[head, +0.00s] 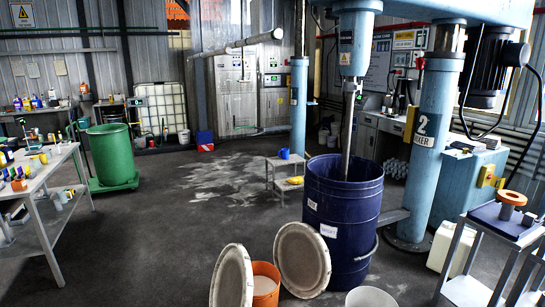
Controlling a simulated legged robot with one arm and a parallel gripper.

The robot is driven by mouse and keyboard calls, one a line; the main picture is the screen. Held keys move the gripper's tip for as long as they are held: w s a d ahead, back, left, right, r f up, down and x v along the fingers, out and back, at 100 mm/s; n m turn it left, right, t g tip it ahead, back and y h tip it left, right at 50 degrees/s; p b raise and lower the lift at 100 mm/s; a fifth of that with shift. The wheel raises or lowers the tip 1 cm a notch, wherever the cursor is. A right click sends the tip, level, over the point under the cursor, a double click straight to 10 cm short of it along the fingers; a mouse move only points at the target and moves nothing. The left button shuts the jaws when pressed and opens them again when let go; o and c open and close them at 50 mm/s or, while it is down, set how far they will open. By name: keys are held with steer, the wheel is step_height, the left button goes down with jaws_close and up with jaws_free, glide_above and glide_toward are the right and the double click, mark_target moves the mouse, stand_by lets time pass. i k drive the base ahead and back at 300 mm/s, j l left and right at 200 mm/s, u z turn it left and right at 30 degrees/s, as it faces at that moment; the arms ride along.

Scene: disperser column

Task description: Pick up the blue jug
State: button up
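A small blue vessel (284,153), which looks like the blue jug, stands on the top of a small grey step stand (276,163) near the middle of the head view. It is upright, and its handle is too small to make out clearly. The stand is just left of a large dark blue drum (340,215). My gripper is not in view.
A yellow item (295,180) lies on the stand's lower step. Two round lids (302,260), an orange bucket (265,284) and a white bucket (371,297) crowd the foreground. A green barrel (112,155) and cluttered bench (38,165) stand left. Floor left of the stand is clear.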

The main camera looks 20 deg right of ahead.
mark_target(284, 152)
steer(key=i+j+u, duration=0.55)
steer(key=i+u, duration=0.65)
steer(key=i, duration=0.15)
steer(key=i+z, duration=0.15)
steer(key=i, duration=0.3)
steer(key=i+j+z, duration=0.15)
steer(key=i, duration=0.25)
steer(key=i+j+z, duration=0.1)
steer(key=i, duration=0.35)
steer(key=i+j+z, duration=0.15)
steer(key=i, duration=0.3)
steer(key=i+l+z, duration=0.1)
steer(key=i+z, duration=0.25)
steer(key=i, duration=0.55)
steer(key=i+j+z, duration=0.1)
steer(key=i+z, duration=0.2)
steer(key=i, duration=0.55)
steer(key=i+z, duration=0.35)
steer(key=i, duration=0.25)
steer(key=i+j+z, duration=0.1)
steer(key=i+z, duration=0.25)
steer(key=i, duration=0.2)
steer(key=i+j+z, duration=0.35)
steer(key=i, duration=0.2)
steer(key=i+l+z, duration=0.25)
steer(key=i+z, duration=1)
steer(key=i+u, duration=0.15)
steer(key=i, duration=1.8)
steer(key=i+z, duration=0.15)
steer(key=i, duration=1)
